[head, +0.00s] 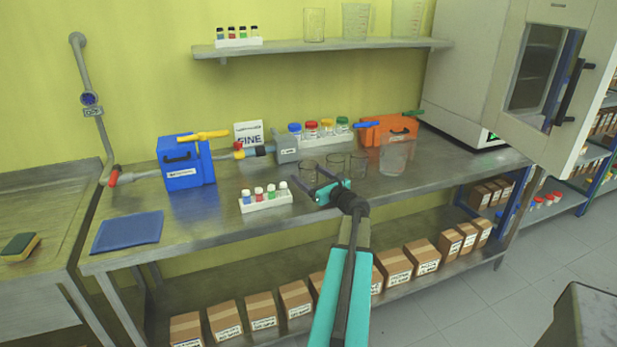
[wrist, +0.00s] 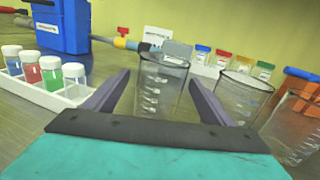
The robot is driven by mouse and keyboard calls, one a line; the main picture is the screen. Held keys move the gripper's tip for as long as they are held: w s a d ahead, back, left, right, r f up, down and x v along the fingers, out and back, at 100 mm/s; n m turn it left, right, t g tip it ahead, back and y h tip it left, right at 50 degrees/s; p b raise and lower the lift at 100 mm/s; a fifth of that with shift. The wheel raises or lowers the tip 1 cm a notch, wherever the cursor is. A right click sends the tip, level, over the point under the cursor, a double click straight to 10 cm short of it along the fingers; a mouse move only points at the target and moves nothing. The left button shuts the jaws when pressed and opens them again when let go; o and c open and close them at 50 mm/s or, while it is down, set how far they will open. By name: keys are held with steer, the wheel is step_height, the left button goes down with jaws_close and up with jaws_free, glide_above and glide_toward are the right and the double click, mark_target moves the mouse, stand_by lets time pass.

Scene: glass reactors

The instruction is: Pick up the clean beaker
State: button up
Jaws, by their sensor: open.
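Several clear glass beakers stand on the steel bench; I cannot tell for sure which is the clean one. The leftmost, graduated beaker (wrist: 161,92) is upright between my fingers in the wrist view; it shows faintly in the head view (head: 308,168). My gripper (head: 309,180) is open, with one finger on each side of this beaker and visible gaps; its lower part is hidden behind my gripper in the wrist view. A second beaker (wrist: 238,98) stands close to the right of the right finger, and a third beaker (wrist: 297,118) stands farther right.
A white rack of capped vials (head: 265,202) is close to the left of my gripper. Behind stand a blue box (head: 185,165), a row of colour-capped jars (head: 320,135) and an orange box (head: 388,131). A larger clear vessel (head: 394,156) stands at right.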

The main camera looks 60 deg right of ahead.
mark_target(303, 162)
steer(key=shift+w+d, duration=0.25)
steer(key=shift+w, duration=0.4)
steer(key=c, duration=1.2)
steer(key=shift+r, duration=0.1)
steer(key=shift+r, duration=0.8)
steer(key=shift+r+b, duration=0.3)
steer(key=shift+r, duration=0.55)
steer(key=v, duration=0.5)
steer(key=a+r+b+v, duration=0.1)
steer(key=v, duration=0.4)
steer(key=b+v, duration=0.1)
steer(key=v, duration=0.5)
steer(key=shift+w+a+r, duration=0.25)
